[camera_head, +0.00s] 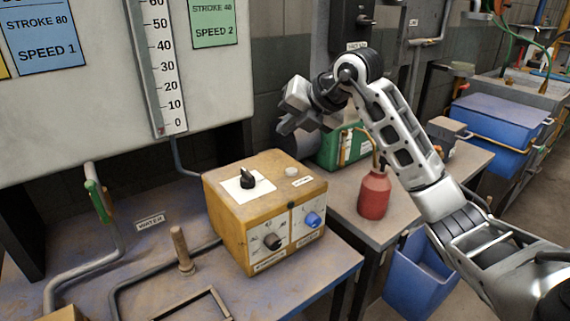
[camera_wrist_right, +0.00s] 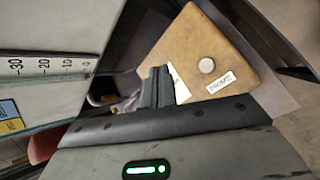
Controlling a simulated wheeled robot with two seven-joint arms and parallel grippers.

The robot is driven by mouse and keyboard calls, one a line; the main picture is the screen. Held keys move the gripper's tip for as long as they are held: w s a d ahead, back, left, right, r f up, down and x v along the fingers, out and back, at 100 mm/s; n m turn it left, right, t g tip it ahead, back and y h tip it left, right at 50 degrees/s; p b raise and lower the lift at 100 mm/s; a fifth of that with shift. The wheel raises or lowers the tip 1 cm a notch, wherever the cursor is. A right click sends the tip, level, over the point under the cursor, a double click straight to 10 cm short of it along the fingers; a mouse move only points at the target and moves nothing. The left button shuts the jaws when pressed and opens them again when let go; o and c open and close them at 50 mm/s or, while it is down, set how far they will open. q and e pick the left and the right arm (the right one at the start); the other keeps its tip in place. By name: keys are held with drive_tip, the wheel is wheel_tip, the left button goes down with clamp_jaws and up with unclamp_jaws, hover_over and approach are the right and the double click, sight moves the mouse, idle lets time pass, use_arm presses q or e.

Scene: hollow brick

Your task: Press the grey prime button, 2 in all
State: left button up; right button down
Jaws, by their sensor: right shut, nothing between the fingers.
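The grey prime button (camera_head: 291,171) is a small round pale cap on the top face of a yellow control box (camera_head: 228,222). A small white label lies beside it. In the wrist view the button (camera_wrist_right: 207,66) shows whole on the box top (camera_wrist_right: 183,40), to the right of the fingers. My right gripper (camera_head: 284,128) is shut and empty, in the air above and behind the box. Its dark fingers (camera_wrist_right: 157,84) are together in the wrist view, apart from the button. My left gripper is in neither view.
A black knob (camera_head: 247,179) stands on a white plate on the box top. The front has a dark knob (camera_head: 272,241) and a blue knob (camera_head: 312,219). A red bottle (camera_head: 374,194) and green case (camera_head: 345,146) stand right. A wooden peg (camera_head: 181,250) is at front left.

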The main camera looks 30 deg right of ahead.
sight(295, 172)
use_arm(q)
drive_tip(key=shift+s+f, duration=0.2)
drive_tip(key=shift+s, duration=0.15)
use_arm(e)
drive_tip(key=shift+d+r+m+h, duration=0.3)
drive_tip(key=shift+d+r+h, duration=0.25)
drive_tip(key=shift+d, duration=0.4)
